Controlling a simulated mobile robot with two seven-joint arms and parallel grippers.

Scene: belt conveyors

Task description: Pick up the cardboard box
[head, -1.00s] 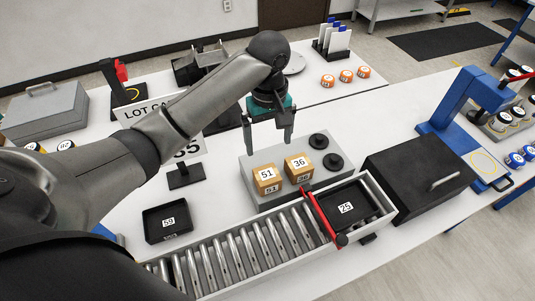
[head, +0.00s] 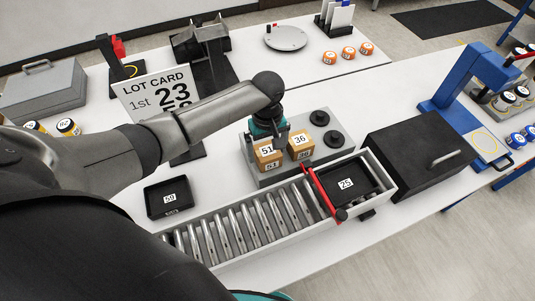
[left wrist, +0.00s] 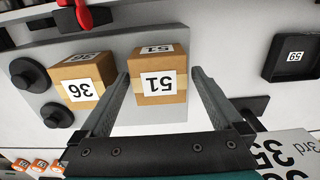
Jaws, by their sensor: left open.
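Two small cardboard boxes stand side by side on a grey platform (head: 258,184) behind the roller conveyor. One box, labelled 51 (head: 269,159), is on the left; the other, labelled 36 (head: 301,147), is on the right. My left gripper (head: 267,143) is open over box 51. In the left wrist view the open left gripper (left wrist: 160,78) has one finger on each side of box 51 (left wrist: 158,96), with visible gaps. There, box 36 (left wrist: 82,84) stands just outside the left-hand finger. My right gripper is not in view.
A roller conveyor (head: 243,235) runs in front, with a red bar (head: 322,190) and a black tray 25 (head: 345,184). A black tray 59 (head: 168,197) lies left. A lot card (head: 158,95) stands behind my arm. A black case (head: 420,158) sits right. Two black knobs rise beside box 36.

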